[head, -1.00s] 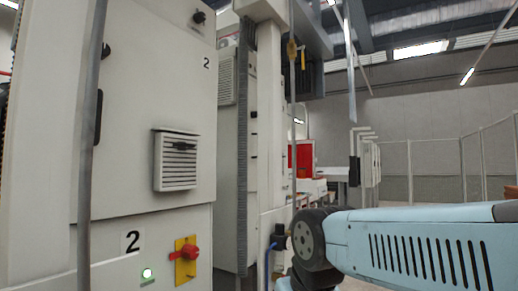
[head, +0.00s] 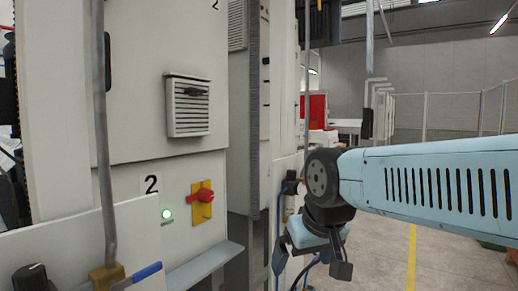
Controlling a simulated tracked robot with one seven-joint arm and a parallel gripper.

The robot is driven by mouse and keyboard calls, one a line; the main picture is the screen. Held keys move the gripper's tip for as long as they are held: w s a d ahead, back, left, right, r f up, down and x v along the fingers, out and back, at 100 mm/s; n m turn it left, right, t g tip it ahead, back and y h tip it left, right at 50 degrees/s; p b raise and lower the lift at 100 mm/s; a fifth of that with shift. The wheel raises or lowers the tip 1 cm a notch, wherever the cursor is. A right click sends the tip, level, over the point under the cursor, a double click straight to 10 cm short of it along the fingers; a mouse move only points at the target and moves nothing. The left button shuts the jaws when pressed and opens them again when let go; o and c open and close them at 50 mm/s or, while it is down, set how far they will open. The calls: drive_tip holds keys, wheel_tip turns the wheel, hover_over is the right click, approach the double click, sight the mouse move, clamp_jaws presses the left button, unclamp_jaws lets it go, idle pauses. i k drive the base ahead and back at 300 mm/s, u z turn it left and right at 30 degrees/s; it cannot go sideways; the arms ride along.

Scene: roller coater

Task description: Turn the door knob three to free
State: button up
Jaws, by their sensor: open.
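No knob marked three can be made out. A black knob (head: 30,274) sits on a pale panel at the lower left. My gripper (head: 312,262) hangs below my pale blue arm, right of the cabinet, pointing down. It is open and apart from the knob and switch; nothing shows held in it.
A grey vertical pipe (head: 106,150) stands in front of the cabinet (head: 170,40). A pale ledge (head: 205,265) juts out below the red switch. A red box (head: 318,105) stands farther back. Open floor with a yellow line (head: 411,255) lies at the right.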

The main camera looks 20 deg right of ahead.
sight(265, 60)
drive_tip(key=z, duration=0.4)
drive_tip(key=k, duration=0.6)
drive_tip(key=u, duration=0.1)
drive_tip(key=i, duration=1.9)
drive_tip(key=z, duration=0.7)
drive_tip(key=k, duration=0.1)
drive_tip(key=u, duration=0.35)
